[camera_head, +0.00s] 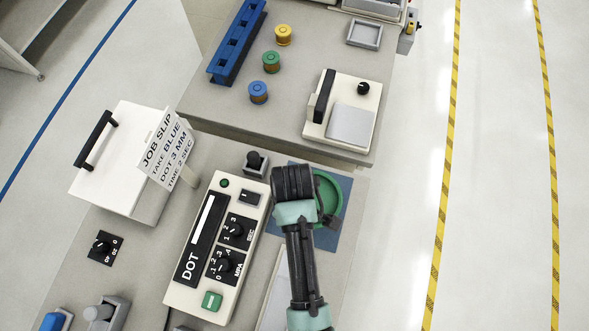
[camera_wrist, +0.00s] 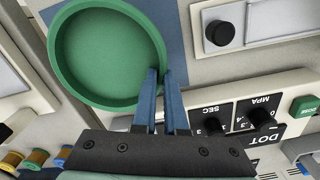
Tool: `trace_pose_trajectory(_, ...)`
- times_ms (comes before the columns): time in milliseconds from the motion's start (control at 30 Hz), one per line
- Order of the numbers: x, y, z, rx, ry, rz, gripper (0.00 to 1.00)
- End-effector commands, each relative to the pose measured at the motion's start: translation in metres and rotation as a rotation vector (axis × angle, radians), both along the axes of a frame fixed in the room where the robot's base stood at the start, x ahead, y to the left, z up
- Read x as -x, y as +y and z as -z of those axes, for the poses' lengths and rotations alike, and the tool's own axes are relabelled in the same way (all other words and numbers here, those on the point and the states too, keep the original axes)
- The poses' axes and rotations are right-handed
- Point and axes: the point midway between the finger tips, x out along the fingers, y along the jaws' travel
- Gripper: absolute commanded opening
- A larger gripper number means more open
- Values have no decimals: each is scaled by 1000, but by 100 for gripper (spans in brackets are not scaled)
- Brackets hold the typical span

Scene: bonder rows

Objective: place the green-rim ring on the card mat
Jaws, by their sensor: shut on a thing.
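The green-rim ring (camera_head: 330,190) is a round, shallow green piece, seen at the right of my wrist in the head view. It fills the upper left of the wrist view (camera_wrist: 105,55). My gripper (camera_wrist: 163,76) is shut on the ring's rim, one finger on each side of the wall. The card mat (camera_head: 333,242) is a flat blue square on the bench. It also shows behind the ring in the wrist view (camera_wrist: 172,18). The ring lies over the mat; I cannot tell whether it touches it. My arm hides part of both.
The white DOT dispenser box (camera_head: 232,200) stands left of the mat. A small black-knobbed block (camera_head: 255,163) is near the mat's upper left. A white lidded box (camera_head: 122,165) with a job slip (camera_head: 168,148) is farther left. Coloured spools (camera_head: 271,62) stand on the far bench.

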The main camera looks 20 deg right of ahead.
Motion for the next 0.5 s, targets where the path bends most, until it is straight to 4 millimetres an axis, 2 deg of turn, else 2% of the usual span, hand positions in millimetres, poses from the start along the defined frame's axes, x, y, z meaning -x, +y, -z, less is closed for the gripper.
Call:
trace_pose_trajectory(300, -1, 0, 39, 0, 0, -1, 0)
trace_pose_trajectory(500, -1, 0, 44, 0, -3, -1, 0)
